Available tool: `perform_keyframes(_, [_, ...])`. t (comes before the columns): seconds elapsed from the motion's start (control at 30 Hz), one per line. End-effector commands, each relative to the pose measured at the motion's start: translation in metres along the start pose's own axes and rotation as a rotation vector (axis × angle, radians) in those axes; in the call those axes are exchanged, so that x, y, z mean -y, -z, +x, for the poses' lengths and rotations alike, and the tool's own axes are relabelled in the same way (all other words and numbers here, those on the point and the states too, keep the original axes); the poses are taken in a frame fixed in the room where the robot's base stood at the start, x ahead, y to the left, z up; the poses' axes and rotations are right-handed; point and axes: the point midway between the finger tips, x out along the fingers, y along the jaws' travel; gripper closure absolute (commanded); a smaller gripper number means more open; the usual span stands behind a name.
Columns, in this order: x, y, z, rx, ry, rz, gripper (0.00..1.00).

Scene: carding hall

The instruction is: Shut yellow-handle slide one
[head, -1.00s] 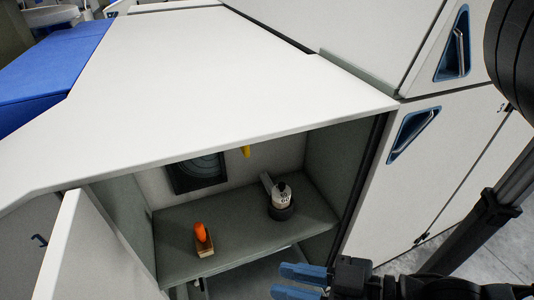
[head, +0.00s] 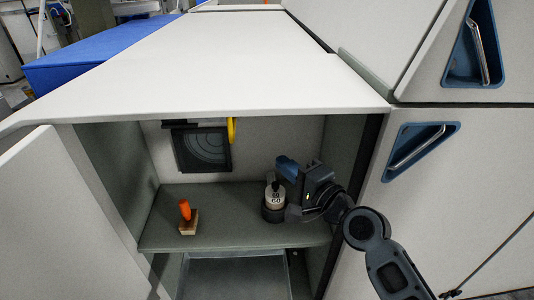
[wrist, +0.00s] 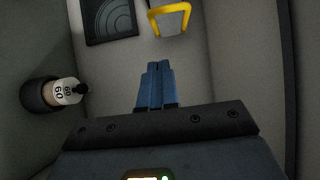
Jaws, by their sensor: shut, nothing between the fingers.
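The yellow handle (head: 232,130) hangs at the back wall inside the open cabinet, just under the top edge. In the wrist view the yellow handle (wrist: 187,20) is a loop at the top, beyond my fingertips. Beside it is a dark square panel with arc lines (head: 205,150), also at the top left of the wrist view (wrist: 109,18). My gripper (head: 283,163) is inside the cabinet, right of the handle and above the shelf. Its blue fingers (wrist: 157,70) are shut and empty, apart from the handle. The slide's own plate is hard to make out.
On the shelf (head: 225,225) stand a dark-based bottle marked 60 (head: 274,202), close by my gripper, and an orange-handled brush (head: 187,217). An open door (head: 65,220) is at left. The cabinet's right side wall (head: 340,170) is close to my arm.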

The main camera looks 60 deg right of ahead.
Motion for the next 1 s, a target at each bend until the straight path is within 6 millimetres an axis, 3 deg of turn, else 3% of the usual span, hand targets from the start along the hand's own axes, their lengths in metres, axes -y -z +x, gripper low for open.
perform_keyframes(0.17, [0.003,0.001,0.017,0.000,0.002,0.005,1.00])
perform_keyframes(0.63, [0.004,-0.001,0.104,0.001,0.001,0.000,1.00])
perform_keyframes(0.8, [0.004,-0.019,0.118,0.001,0.000,0.000,1.00])
perform_keyframes(1.0, [0.001,-0.028,0.126,0.000,0.000,-0.001,1.00])
